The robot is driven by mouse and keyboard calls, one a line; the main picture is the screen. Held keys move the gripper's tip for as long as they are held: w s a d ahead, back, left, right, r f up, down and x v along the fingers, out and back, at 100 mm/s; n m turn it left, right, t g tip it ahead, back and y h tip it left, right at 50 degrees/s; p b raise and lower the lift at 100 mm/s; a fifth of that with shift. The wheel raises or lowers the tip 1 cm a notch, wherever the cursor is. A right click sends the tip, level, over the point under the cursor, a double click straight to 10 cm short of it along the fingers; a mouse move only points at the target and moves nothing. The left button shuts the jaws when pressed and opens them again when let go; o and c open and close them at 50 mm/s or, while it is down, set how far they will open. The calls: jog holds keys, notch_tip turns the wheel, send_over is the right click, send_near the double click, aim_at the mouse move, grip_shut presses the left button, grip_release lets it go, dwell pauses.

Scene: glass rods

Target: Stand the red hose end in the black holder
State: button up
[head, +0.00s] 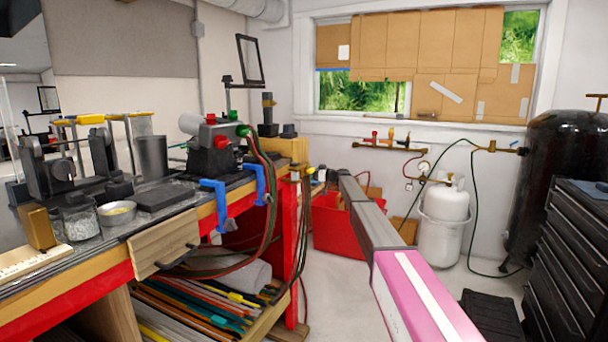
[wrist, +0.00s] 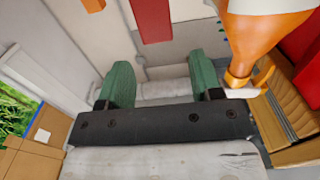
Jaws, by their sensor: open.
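My gripper (wrist: 158,72) shows in the wrist view with its two green fingers wide apart and nothing between them. A red hose (head: 283,178) runs with a green one from the torch (head: 212,148) and hangs over the bench edge. I cannot pick out its loose end. Small black blocks (head: 289,131) stand at the bench's far end; I cannot tell whether one is the holder. No hose end or holder is recognisable near my fingers in the wrist view.
Blue clamps (head: 216,200) grip the bench's front edge. A red bin (head: 338,228), a white gas cylinder (head: 445,212) and a black tool chest (head: 562,255) stand beyond and right. In the wrist view, a large orange object (wrist: 262,38) is close on the right.

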jog(key=v, duration=0.7)
jog(key=s+d+f+m+g+h, duration=0.1)
jog(key=s+d+f+m+h, duration=0.15)
jog(key=s+f, duration=0.75)
jog(key=s+d+f+m+g+h, duration=0.1)
jog(key=s+d+f+m+h, duration=0.15)
jog(key=s+f, duration=0.75)
jog(key=s+d+f+m+g+h, duration=0.1)
jog(key=s+d+f+m+h, duration=0.2)
jog(key=s, duration=1.2)
jog(key=s+d+f+m+g+h, duration=0.1)
jog(key=s+d, duration=0.4)
jog(key=s, duration=0.6)
jog(key=s+d+f+m+g+h, duration=0.1)
jog(key=s+d+f+m+h, duration=0.2)
jog(key=s, duration=0.8)
jog(key=s+d+f+m+g+h, duration=0.1)
jog(key=s+d+f+h, duration=0.3)
jog(key=s, duration=0.7)
jog(key=d+m+h, duration=0.1)
jog(key=d, duration=0.1)
jog(key=shift+d+f, duration=0.15)
jog(key=shift+d, duration=0.25)
